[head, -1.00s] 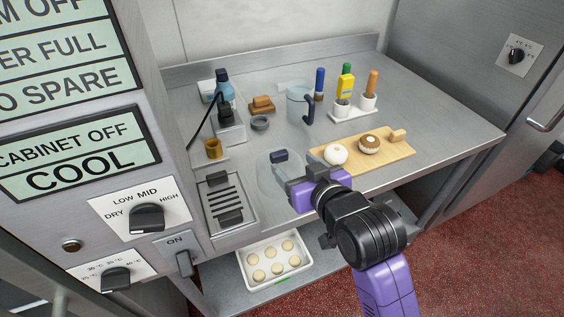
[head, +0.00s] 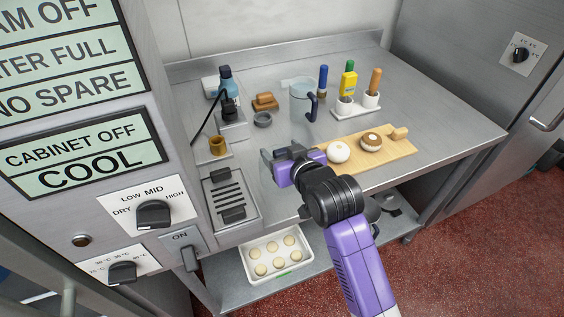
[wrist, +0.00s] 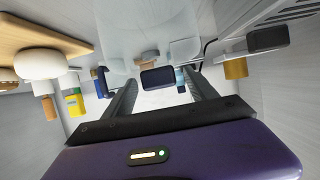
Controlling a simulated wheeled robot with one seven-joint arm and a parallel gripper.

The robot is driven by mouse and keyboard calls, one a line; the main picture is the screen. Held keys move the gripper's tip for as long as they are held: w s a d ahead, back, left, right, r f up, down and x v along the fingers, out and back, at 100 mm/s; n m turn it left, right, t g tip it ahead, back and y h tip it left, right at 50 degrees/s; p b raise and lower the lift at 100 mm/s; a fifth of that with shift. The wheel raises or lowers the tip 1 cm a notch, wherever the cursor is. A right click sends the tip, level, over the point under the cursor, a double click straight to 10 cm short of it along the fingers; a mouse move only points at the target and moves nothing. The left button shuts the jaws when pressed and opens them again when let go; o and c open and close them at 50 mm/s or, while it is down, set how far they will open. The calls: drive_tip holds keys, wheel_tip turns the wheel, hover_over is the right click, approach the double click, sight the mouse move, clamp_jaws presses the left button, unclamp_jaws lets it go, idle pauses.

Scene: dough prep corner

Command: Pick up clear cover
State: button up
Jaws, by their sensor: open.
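The clear cover (wrist: 150,28) is a see-through shape with a dark blue handle (wrist: 158,78). In the wrist view the handle sits between the two fingers of my gripper (wrist: 160,84), with gaps on both sides. In the head view my gripper (head: 280,155) is above the steel counter, left of the wooden board, and my arm hides most of the cover. My gripper is open and holds nothing.
A clear jug (head: 299,102) stands behind. A slotted panel (head: 246,195) is left. A tray of dough balls (head: 305,253) sits below the counter.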

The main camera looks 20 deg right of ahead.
drive_tip(key=shift+c, duration=0.3)
clamp_jaws()
wheel_tip(320, 180, up, 20)
idle(0.4)
wheel_tip(320, 180, up, 5)
drive_tip(key=p, duration=0.5)
idle(0.4)
